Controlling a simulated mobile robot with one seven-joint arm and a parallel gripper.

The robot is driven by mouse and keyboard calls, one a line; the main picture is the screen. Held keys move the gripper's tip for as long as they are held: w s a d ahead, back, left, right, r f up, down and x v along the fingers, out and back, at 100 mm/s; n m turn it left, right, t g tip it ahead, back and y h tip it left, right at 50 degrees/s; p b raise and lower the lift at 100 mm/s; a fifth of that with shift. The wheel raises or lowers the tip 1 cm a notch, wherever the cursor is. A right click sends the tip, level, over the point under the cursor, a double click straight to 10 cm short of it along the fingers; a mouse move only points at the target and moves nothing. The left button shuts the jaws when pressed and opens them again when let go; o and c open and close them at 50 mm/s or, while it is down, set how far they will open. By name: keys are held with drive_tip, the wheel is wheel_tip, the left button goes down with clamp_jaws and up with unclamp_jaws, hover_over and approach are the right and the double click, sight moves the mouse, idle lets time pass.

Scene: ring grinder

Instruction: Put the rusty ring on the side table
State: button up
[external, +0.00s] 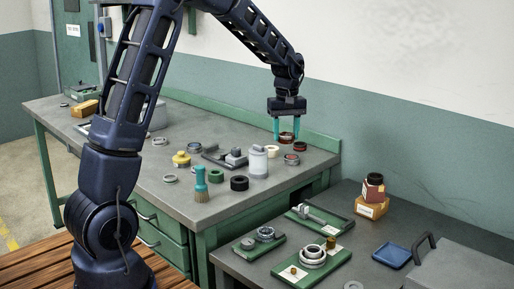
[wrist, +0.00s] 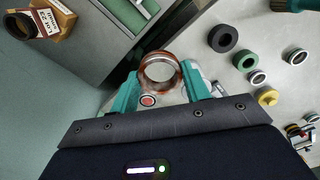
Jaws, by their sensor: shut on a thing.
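The rusty ring (external: 287,137) is a brown and orange band with a pale metal inside. It shows closely in the wrist view (wrist: 146,80), between the tips of my teal fingers. My gripper (external: 286,134) is shut on it, above the back right part of the green workbench's grey top. The gripper also shows in the wrist view (wrist: 160,76). The side table (external: 232,263) is the lower grey table at the front right in the external view, apart from my gripper.
On the workbench (external: 180,205) near my gripper are a white canister (external: 258,162), a black ring (external: 239,183), a green ring (external: 216,176) and a brush (external: 201,185). The side table bears green trays (external: 320,220), a blue dish (external: 391,256) and a jar on a box (external: 371,209).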

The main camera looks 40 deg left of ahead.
drive_tip(key=s+d+f+m, duration=0.2)
drive_tip(key=d+m, duration=0.2)
drive_tip(key=d, duration=1.7)
drive_tip(key=m, duration=0.4)
hover_over(373, 275)
wheel_tip(373, 275, down, 2)
wheel_tip(373, 275, down, 20)
drive_tip(key=shift+s+r, duration=0.1)
drive_tip(key=shift+r, duration=0.15)
drive_tip(key=shift+f, duration=0.1)
drive_tip(key=o, duration=1)
drive_tip(key=shift+o, duration=0.2)
